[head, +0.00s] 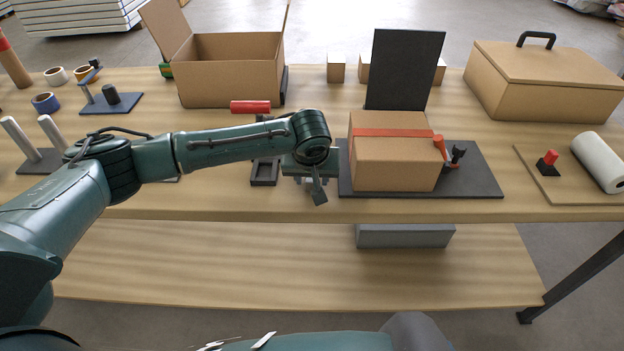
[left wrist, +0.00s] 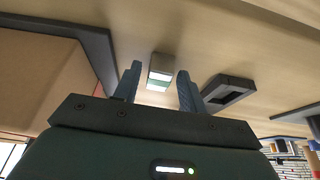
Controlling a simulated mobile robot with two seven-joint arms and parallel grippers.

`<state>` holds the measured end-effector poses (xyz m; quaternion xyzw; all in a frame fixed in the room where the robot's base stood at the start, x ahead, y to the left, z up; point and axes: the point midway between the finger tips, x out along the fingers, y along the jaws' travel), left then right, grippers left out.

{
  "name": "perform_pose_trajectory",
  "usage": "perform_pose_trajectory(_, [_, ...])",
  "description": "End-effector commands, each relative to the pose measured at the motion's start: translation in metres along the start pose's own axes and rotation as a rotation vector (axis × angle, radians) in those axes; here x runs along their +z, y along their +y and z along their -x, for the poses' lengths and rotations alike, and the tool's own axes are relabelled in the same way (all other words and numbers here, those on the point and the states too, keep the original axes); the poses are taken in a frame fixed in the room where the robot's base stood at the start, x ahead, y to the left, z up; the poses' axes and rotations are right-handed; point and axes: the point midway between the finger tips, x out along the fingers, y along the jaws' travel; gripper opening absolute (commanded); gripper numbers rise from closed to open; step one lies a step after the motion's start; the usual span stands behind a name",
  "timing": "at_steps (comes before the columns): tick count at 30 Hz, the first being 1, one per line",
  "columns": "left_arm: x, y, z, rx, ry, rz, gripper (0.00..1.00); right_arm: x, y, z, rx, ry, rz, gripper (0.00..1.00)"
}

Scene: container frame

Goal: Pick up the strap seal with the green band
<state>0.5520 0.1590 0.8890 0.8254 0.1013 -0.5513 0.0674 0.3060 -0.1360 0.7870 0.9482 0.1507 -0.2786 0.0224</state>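The strap seal (left wrist: 160,73) shows in the left wrist view as a small pale block with a green band on its near side. It stands on the table between the lines of my left gripper's fingers, a little beyond their tips. My left gripper (left wrist: 160,70) is open and empty, with a finger on each side of the seal in the picture. In the head view my left gripper (head: 313,184) hangs over the table's front part, just left of the strapped box, and the seal cannot be made out there. My right gripper is not in view.
The cardboard box with a red strap (head: 378,165) stands on a dark board (head: 472,184) close right of my gripper. A shallow dark tray (head: 264,174) lies just left. A red cylinder (head: 250,107) lies behind my arm. An open carton (head: 228,82) stands farther back.

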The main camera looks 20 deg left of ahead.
Motion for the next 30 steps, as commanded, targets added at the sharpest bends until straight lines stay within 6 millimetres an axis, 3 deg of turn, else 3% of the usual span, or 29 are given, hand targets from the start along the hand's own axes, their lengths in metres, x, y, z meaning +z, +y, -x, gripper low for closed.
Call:
perform_pose_trajectory(14, [0.0, 0.0, 0.0, 0.0, 0.0, 0.001, 0.03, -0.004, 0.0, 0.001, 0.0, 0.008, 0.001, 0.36])
perform_pose_trajectory(23, [-0.001, 0.0, 0.003, 0.0, 0.001, 0.001, 0.02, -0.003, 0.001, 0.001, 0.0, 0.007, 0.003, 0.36])
perform_pose_trajectory(30, [-0.012, 0.0, 0.026, 0.002, 0.003, 0.003, 0.02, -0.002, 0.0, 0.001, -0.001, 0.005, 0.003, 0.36])
